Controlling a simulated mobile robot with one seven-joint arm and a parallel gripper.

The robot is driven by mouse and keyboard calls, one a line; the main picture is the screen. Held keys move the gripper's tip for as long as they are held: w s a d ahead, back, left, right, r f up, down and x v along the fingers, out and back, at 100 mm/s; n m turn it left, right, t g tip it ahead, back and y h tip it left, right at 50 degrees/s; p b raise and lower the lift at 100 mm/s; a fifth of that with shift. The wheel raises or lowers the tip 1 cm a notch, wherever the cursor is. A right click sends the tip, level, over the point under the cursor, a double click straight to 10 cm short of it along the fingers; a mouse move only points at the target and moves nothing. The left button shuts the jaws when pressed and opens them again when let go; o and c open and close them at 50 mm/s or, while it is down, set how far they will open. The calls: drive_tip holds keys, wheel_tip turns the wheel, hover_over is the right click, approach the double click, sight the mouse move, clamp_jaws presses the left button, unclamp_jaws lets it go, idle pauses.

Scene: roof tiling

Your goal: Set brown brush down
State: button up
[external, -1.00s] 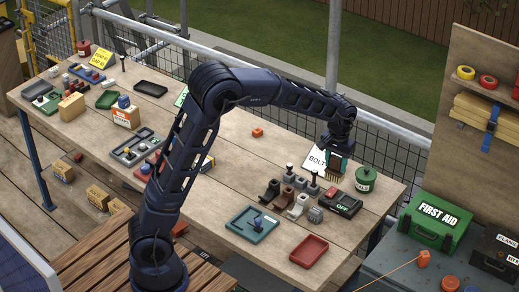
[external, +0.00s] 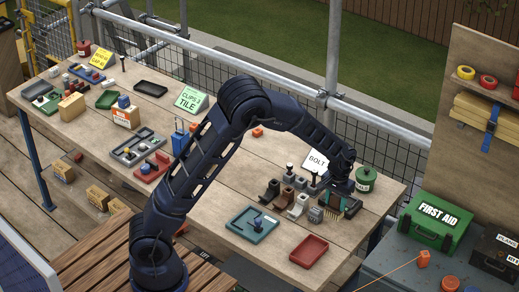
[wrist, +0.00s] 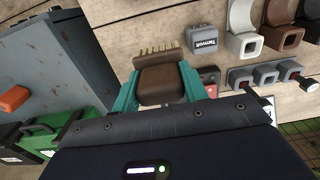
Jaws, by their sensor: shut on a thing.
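The brown brush (wrist: 162,84) sits between the teal fingers of my gripper (wrist: 158,92) in the wrist view, with its pale bristles pointing away from the palm. My gripper (external: 338,201) is shut on it. In the external view it is low over the right end of the workbench (external: 345,240), just left of the green can (external: 365,180). The brush is mostly hidden there by the gripper and wrist. I cannot tell whether the bristles touch the bench.
A small grey block (external: 315,215) and several brown, white and black holders (external: 298,205) stand just left of my gripper. A red tray (external: 309,251) and a teal tray (external: 252,225) lie nearer the front. The BOLT sign (external: 316,163) stands behind. Bare wood shows right of the red tray.

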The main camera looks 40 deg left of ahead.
sight(334, 214)
drive_tip(key=shift+f, duration=3.2)
drive_tip(key=shift+f, duration=0.1)
drive_tip(key=o, duration=1.2)
